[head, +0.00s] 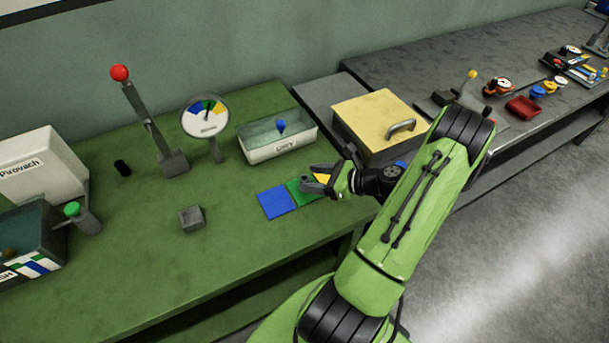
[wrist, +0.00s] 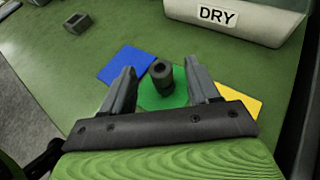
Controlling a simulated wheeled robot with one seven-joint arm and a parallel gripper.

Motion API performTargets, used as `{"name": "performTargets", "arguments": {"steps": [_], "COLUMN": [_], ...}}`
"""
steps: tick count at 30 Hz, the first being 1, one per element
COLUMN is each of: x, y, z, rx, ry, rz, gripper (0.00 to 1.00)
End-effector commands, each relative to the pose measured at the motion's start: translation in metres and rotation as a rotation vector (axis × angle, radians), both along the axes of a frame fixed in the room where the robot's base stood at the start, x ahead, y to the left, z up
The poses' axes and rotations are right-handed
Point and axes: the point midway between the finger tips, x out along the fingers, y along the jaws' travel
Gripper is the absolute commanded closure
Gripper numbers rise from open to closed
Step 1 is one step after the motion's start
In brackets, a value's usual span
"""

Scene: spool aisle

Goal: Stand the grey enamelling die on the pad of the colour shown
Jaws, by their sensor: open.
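The grey die (wrist: 162,72), a dark hollow cylinder, stands upright on the green pad (wrist: 150,99). The blue pad (wrist: 125,64) lies to its left and the yellow pad (wrist: 240,101) to its right. My gripper (wrist: 162,82) is open, its fingers on either side of the die with gaps. In the head view my gripper (head: 312,184) covers part of the green pad (head: 296,186) and the yellow pad (head: 322,178); the blue pad (head: 276,202) is clear. A round dial (head: 205,117) has blue, green and yellow sectors; its needle is too small to read surely.
A white bin marked DRY (head: 280,146) stands behind the pads. A yellow lidded box (head: 374,122) is to the right. A red-knobbed lever (head: 146,122) and a small grey hollow block (head: 191,218) are to the left. The green bench front is clear.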

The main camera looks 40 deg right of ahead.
Motion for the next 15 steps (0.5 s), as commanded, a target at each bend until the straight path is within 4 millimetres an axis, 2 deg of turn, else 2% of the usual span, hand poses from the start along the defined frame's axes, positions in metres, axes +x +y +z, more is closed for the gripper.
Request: {"name": "performTargets", "arguments": {"steps": [3, 7, 11, 15], "x": [-0.030, -0.055, -0.069, -0.073], "y": [-0.014, -0.023, -0.028, -0.030], "z": [0.016, 0.027, 0.033, 0.033], "rx": [-0.004, -0.003, -0.002, -0.002], "ry": [0.001, 0.001, 0.000, 0.000], "rz": [-0.007, -0.003, 0.000, -0.001], "gripper": [0.40, 0.40, 0.40, 0.40]}}
